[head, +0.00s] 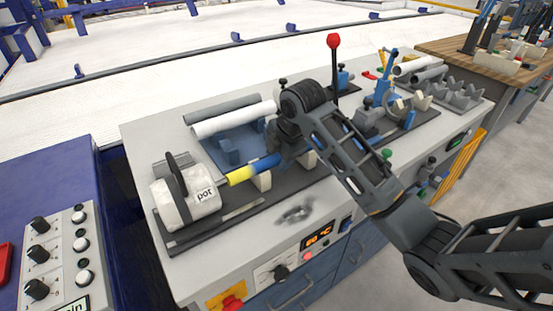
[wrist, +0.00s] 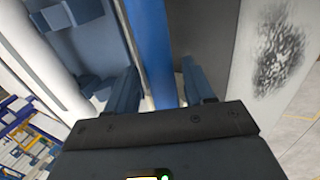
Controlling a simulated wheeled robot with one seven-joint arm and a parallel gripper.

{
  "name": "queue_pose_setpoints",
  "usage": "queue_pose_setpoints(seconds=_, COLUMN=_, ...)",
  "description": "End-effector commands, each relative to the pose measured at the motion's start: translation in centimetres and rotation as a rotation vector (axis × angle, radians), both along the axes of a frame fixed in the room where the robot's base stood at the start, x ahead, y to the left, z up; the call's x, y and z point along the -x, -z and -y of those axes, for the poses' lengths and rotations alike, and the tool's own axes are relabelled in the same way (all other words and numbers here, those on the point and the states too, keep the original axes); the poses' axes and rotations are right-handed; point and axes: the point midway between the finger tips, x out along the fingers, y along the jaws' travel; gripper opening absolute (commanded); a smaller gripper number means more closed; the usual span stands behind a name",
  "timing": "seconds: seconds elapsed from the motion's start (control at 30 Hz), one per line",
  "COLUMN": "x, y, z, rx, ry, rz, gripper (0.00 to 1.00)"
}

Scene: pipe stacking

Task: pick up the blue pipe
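The blue pipe (head: 266,162) lies along the dark fixture on the bench, its left end meeting a yellow section (head: 239,175) that leads into the white pot (head: 187,207). My gripper (head: 284,148) is at the right part of the blue pipe and hides some of it in the head view. In the wrist view the blue pipe (wrist: 152,45) runs between the two fingers of my gripper (wrist: 158,75). The fingers are apart, with small gaps showing beside the pipe. The pipe's far right end is hidden behind my arm in the head view.
White and grey pipes (head: 232,119) lie in a blue holder just behind. A black lever with a red knob (head: 334,42) stands behind my arm. Blue clamps (head: 384,94) and more pipes (head: 414,65) are at the right. The bench front (head: 296,214) is mostly clear.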

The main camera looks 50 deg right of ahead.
Motion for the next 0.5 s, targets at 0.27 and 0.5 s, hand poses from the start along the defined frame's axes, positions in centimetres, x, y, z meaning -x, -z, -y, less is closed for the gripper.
queue_pose_setpoints(seconds=0.27, x=0.0, y=-0.02, z=-0.01, rx=0.0, ry=0.0, rz=0.0, gripper=0.26)
queue_pose_setpoints(seconds=0.5, x=0.0, y=-0.02, z=-0.01, rx=0.0, ry=0.0, rz=0.0, gripper=0.03)
